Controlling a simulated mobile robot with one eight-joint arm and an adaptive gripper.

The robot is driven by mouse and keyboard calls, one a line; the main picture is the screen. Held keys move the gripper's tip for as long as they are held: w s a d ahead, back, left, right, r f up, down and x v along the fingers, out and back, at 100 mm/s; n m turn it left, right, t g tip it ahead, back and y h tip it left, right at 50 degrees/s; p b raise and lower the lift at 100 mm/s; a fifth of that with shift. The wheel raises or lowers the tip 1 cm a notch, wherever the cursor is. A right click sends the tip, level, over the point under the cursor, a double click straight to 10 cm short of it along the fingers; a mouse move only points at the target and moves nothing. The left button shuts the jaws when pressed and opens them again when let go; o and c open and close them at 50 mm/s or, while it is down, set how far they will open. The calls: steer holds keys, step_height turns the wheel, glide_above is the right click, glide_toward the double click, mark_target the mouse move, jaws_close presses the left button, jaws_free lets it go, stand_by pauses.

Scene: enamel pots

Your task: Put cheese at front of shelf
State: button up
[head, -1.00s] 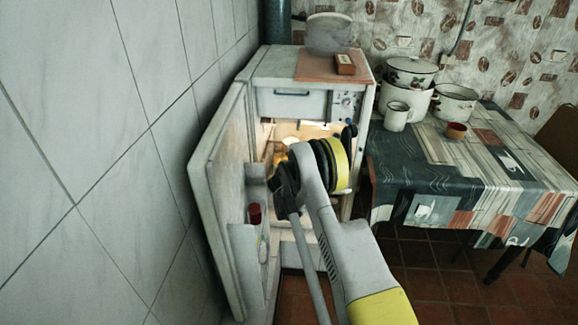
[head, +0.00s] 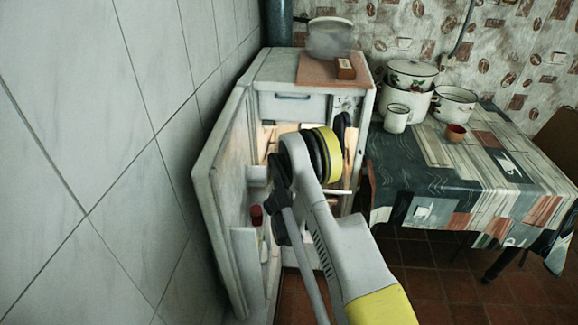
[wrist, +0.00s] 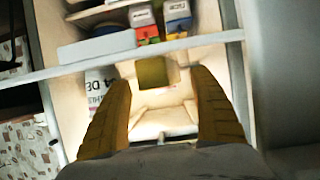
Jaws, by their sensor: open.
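A plain olive-yellow block (wrist: 153,71), which looks like the cheese, shows in the wrist view inside the open fridge. It sits just beyond and between the fingertips of my gripper (wrist: 160,80). The yellow fingers are spread apart with nothing held between them. I cannot tell whether a finger touches the block. A pale shelf edge (wrist: 80,69) crosses the wrist view at about the block's height.
The fridge door (head: 222,190) stands open on the left, with a red item (head: 256,215) in it. Small cartons (wrist: 177,17) and a pale box (wrist: 97,47) stand near my fingers. A table (head: 450,165) with pots is at the right.

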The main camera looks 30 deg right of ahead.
steer(key=s+a+b, duration=0.1)
steer(key=s, duration=0.1)
steer(key=s+a+b, duration=0.2)
steer(key=shift+s+a, duration=0.1)
steer(key=shift+s, duration=0.15)
